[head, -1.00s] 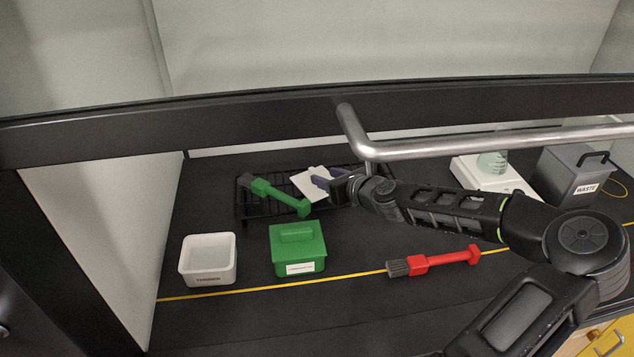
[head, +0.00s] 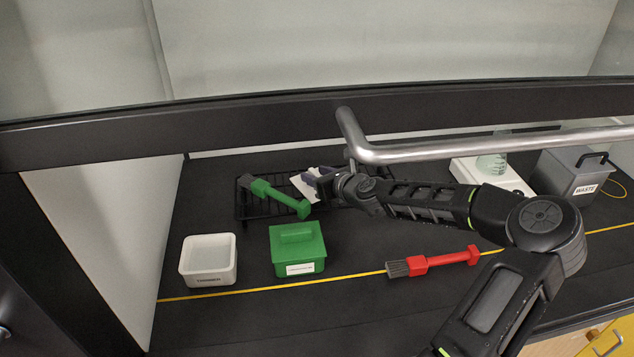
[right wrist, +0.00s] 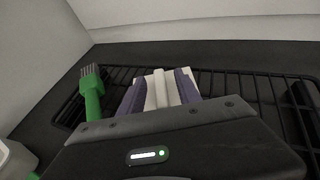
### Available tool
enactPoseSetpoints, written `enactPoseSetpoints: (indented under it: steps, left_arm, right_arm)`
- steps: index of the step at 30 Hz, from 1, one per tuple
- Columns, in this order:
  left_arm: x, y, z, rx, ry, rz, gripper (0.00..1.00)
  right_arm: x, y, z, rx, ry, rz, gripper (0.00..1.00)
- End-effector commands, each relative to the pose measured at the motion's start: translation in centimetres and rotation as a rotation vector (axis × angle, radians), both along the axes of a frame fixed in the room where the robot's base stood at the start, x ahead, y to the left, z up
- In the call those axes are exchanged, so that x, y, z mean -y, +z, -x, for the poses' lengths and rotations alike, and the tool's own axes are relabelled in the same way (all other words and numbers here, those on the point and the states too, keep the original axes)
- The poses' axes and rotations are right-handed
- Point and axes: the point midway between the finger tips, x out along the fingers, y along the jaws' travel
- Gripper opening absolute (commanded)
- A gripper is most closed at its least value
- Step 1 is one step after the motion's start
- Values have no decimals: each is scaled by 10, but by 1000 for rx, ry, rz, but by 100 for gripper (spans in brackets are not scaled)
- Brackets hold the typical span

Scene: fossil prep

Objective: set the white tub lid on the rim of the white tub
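The white tub (head: 228,268) stands open on the dark bench at the left, with a dark label on its front. The white tub lid (head: 302,190) lies on the black wire rack (head: 243,212), partly hidden by my right gripper (head: 316,180). In the right wrist view the lid (right wrist: 150,88) shows between the two purple fingers of the right gripper (right wrist: 160,88). A raised white handle stands midway between the fingers, with a gap on each side. The fingers are apart. My left gripper is not in view.
A green-handled brush (head: 275,195) lies on the rack left of the lid. A green lidded box (head: 298,255) stands right of the tub. A red brush (head: 440,261) lies near the yellow line. A metal bar (head: 480,149) crosses above my right arm. A grey waste bin (head: 565,180) stands far right.

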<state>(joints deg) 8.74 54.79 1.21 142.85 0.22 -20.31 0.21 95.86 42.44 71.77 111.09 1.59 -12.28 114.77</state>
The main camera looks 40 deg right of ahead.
Motion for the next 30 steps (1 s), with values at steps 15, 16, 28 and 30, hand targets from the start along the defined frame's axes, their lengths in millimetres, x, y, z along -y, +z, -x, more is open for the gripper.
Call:
enactPoseSetpoints:
  steps: [15,16,28,30]
  left_arm:
    - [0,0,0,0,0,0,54]
    - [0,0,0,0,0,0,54]
    - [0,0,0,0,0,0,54]
    - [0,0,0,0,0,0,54]
  right_arm:
    - [0,0,0,0,0,0,37]
    - [0,0,0,0,0,0,34]
    - [0,0,0,0,0,0,2]
    - [0,0,0,0,0,0,0]
